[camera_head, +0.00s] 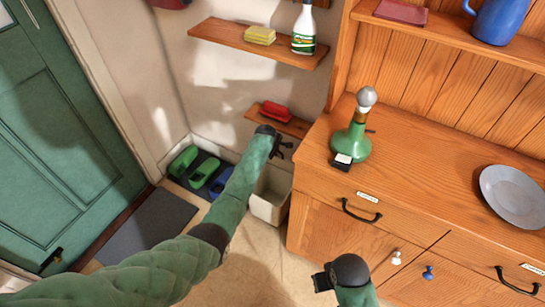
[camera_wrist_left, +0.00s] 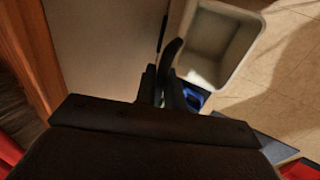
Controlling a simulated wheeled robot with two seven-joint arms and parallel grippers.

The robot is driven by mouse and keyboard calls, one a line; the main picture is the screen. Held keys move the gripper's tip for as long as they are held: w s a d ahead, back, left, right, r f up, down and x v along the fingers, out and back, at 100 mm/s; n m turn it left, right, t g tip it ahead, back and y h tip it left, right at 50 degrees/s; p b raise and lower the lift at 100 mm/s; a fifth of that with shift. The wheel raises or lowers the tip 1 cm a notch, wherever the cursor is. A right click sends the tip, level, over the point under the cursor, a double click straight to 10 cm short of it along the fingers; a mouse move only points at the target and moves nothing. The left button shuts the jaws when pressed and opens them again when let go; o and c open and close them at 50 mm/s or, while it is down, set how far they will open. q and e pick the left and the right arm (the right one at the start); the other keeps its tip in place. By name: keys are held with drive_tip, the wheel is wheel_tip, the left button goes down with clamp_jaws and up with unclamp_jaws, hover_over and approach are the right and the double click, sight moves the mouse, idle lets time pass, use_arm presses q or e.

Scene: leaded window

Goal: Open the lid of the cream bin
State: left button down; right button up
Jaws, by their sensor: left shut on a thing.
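The cream bin (camera_head: 268,208) stands on the floor left of the wooden cabinet, partly behind my left arm. In the left wrist view the bin (camera_wrist_left: 238,62) shows its rim and empty-looking inside, uncovered. A pale flat panel (camera_wrist_left: 100,45), which looks like its raised lid, stands beside the opening. My left gripper (camera_head: 283,147) is above the back of the bin. In the left wrist view its fingers (camera_wrist_left: 167,85) are shut at the panel's edge, on what seems to be the lid; the contact is dark. My right gripper (camera_head: 321,281) is low in front of the cabinet; its jaw gap is unclear.
The cabinet (camera_head: 340,205) closely borders the bin's right side. A small shelf with a red object (camera_head: 276,111) is just above my left gripper. Shoes (camera_head: 203,172) on a dark mat lie left of the bin. A green bottle (camera_head: 352,140) stands on the cabinet top.

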use_arm(q)
drive_tip(key=shift+w+d+r, duration=0.15)
drive_tip(key=shift+w+d, duration=0.05)
drive_tip(key=shift+w, duration=0.2)
use_arm(e)
drive_tip(key=shift+r, duration=0.35)
use_arm(q)
drive_tip(key=c, duration=1.6)
unclamp_jaws()
drive_tip(key=shift+c, duration=0.2)
use_arm(e)
drive_tip(key=shift+s+f, duration=0.1)
use_arm(q)
drive_tip(key=v, duration=0.7)
drive_tip(key=shift+r, duration=0.4)
use_arm(e)
drive_tip(key=shift+s+r, duration=0.2)
drive_tip(key=shift+r, duration=0.6)
